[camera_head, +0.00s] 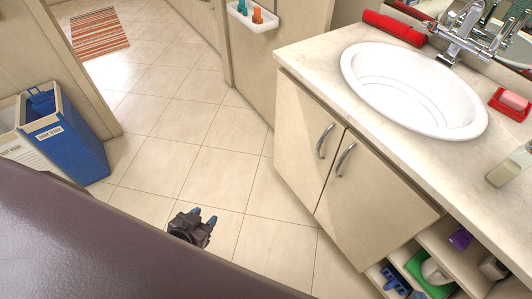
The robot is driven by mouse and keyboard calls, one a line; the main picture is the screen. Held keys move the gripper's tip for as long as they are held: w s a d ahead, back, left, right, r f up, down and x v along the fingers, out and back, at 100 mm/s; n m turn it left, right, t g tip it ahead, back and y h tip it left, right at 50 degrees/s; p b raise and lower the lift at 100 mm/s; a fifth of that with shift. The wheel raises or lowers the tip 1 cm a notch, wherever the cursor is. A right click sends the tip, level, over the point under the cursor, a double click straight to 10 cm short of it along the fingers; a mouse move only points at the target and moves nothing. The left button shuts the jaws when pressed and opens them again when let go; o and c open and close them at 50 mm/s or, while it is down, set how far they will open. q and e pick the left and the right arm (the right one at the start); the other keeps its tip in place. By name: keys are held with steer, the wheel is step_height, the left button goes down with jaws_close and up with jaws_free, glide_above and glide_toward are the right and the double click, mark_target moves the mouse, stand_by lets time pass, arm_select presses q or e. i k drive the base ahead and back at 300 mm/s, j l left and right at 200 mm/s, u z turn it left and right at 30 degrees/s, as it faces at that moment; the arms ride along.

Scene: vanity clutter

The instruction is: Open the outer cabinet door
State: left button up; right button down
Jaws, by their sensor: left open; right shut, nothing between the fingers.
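The vanity cabinet has two cream doors under the counter, a left door (299,132) and a right door (375,205). Both are shut. A curved metal handle (325,141) is on the left door and another handle (345,159) is on the right door, side by side near the seam. I cannot tell which door is the outer one. My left gripper (204,217) is open and empty above the floor tiles, to the left of and apart from the cabinet. My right gripper is out of view.
The counter (318,57) holds a white sink (410,85), a tap, a red rolled item (394,28) and a soap dish. Open shelves (460,262) with small items are at the lower right. Blue bin (75,145) stands left. Tiled floor (205,172) before the cabinet is clear.

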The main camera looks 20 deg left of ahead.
mark_target(308, 136)
steer(key=u, duration=0.35)
steer(key=k+j+u, duration=0.2)
steer(key=u, duration=0.15)
steer(key=k+j+u, duration=0.4)
steer(key=i+l, duration=0.1)
